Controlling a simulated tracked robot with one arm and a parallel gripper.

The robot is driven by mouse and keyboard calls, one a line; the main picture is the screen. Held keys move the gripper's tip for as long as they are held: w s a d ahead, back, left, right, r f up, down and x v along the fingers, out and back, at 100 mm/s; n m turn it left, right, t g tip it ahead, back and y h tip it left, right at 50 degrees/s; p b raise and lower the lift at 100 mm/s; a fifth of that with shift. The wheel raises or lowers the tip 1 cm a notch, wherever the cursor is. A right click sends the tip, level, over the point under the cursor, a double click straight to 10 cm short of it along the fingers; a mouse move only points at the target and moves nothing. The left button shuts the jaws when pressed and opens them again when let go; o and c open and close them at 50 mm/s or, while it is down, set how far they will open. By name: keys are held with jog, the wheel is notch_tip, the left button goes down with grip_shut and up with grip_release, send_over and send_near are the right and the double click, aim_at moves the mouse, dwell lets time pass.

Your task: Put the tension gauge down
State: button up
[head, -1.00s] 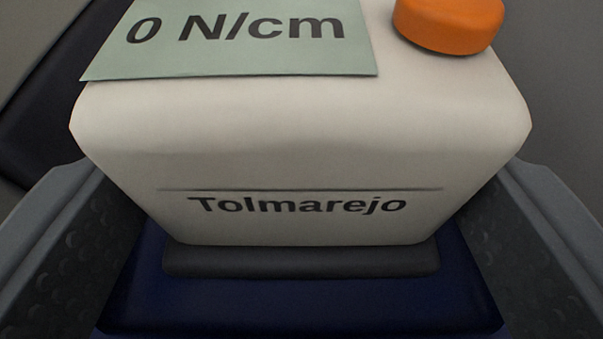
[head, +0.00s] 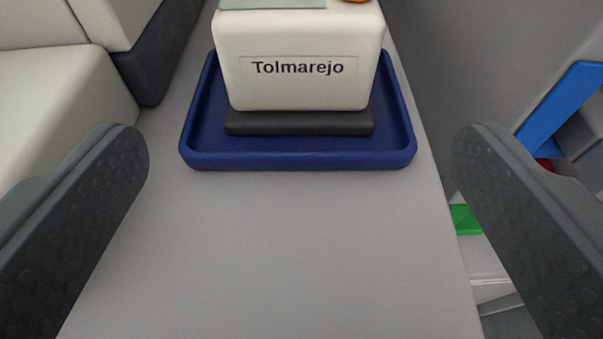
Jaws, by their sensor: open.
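The tension gauge (head: 300,85) is a cream box marked "Tolmarejo" on a dark base. It stands upright in a blue tray (head: 300,160) on a grey surface. Its top is cut off by the upper edge of the view, with part of a pale green display (head: 272,4) and part of an orange knob (head: 357,1) showing. My gripper (head: 300,145) is open and empty. Its two dark, dimpled fingers are wide apart, left and right, nearer to the camera than the tray and clear of the gauge.
The grey surface (head: 290,250) is bare in front of the tray. Cream blocks with a dark base (head: 60,90) stand at the left. Past the surface's right edge, lower down, are a blue part (head: 570,105) and a green part (head: 465,219).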

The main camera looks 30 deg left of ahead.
jog(key=shift+p+v, duration=0.3)
jog(key=shift+v, duration=1.3)
jog(key=w+d+r+m+t+h, duration=0.25)
jog(key=d+r+h, duration=0.2)
jog(key=r, duration=0.95)
jog(key=w+d+r+m+t+h, duration=0.1)
jog(key=w+d+r+t+h, duration=0.3)
jog(key=r, duration=1)
jog(key=s+d+r+m+g, duration=0.1)
jog(key=s+d+r, duration=0.1)
jog(key=s+r, duration=0.7)
jog(key=s+d+r+m+g, duration=0.2)
jog(key=s+d+r, duration=0.1)
jog(key=s+r, duration=0.7)
notch_tip(320, 180, up, 3)
jog(key=shift+r, duration=0.2)
jog(key=shift+d, duration=0.15)
